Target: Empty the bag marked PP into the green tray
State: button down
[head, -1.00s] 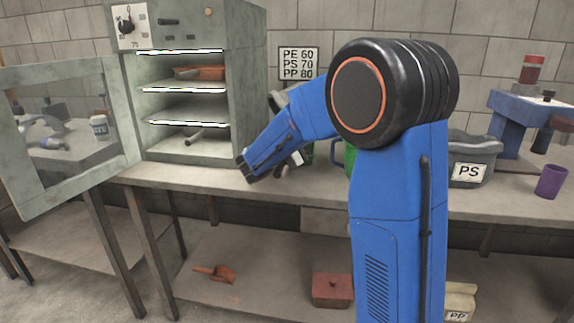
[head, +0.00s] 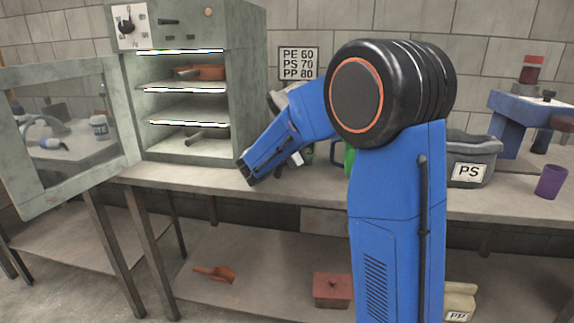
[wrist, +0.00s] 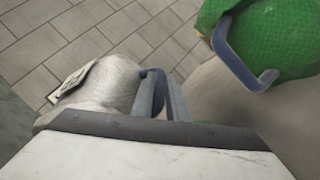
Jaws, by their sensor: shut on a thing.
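In the head view a cream bag marked PP (head: 460,289) lies on the lower shelf at the right, partly cut off by the frame and my arm. In the wrist view my gripper (wrist: 167,98) is shut on what looks like the dark blue handle (wrist: 152,88) of a grey-white rounded thing (wrist: 108,82). Its label cannot be read. A green thing with a blue-grey handle (wrist: 282,40) is at the upper right of the wrist view. Green also shows behind my arm in the head view (head: 349,158); I cannot tell whether it is the tray.
An oven (head: 240,100) stands open at the left, with a brown dish (head: 205,73) inside. A scoop (head: 214,273) and red box (head: 332,289) are on the lower shelf.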

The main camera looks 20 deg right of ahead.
jog(key=shift+a+r, duration=0.1)
jog(key=shift+r, duration=0.1)
jog(key=shift+w+a+r+n+t+h, duration=0.1)
jog(key=shift+a+r+n+t+h, duration=0.2)
jog(key=shift+r+h, duration=0.35)
jog(key=shift+s+a+r+n+t+h, duration=0.1)
jog(key=shift+a+r+n+t+h, duration=0.3)
jog(key=shift+r, duration=0.4)
jog(key=shift+w+a+r+n+t+h, duration=0.1)
jog(key=shift+r+n+t+h, duration=0.1)
jog(key=shift+r+t+h, duration=0.35)
jog(key=shift+d+r, duration=0.1)
jog(key=shift+r, duration=0.05)
